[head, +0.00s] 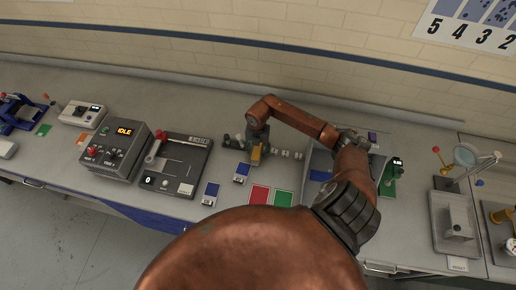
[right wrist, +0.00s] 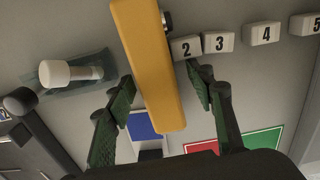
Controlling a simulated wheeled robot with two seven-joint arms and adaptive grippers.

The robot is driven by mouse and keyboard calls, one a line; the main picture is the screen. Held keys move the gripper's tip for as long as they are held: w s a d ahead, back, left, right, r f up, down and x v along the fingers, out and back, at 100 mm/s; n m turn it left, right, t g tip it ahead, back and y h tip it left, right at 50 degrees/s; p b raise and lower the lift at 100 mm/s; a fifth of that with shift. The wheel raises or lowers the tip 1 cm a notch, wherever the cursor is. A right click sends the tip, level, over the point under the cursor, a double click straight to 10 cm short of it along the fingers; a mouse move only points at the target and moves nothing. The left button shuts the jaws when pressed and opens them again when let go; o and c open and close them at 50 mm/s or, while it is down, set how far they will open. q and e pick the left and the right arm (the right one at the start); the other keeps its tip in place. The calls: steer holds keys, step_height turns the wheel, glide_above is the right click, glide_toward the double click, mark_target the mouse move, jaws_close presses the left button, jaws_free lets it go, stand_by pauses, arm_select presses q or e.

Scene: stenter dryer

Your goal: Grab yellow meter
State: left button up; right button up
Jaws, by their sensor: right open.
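The yellow meter (right wrist: 150,65) is a long yellow block in the right wrist view. It lies between the two fingers of my right gripper (right wrist: 161,78), with a visible gap on at least the left side. A small dark knob shows on its right edge. In the head view the yellow meter (head: 256,156) is a small yellow shape on the bench, directly below my right gripper (head: 257,147), partly hidden by it. My right gripper is open around it. My left gripper is not in view.
White numbered blocks (right wrist: 219,43) stand just right of the meter. A white-capped cylinder (right wrist: 70,73) lies left of it. Red (head: 259,195) and green (head: 283,199) mats lie toward the front edge. A lever box (head: 180,165) and IDLE control box (head: 114,150) stand left; a grey tray (head: 313,165) right.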

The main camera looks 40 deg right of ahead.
steer(key=shift+w, duration=0.1)
steer(key=shift+c, duration=1.4)
steer(key=c, duration=0.5)
jaws_close()
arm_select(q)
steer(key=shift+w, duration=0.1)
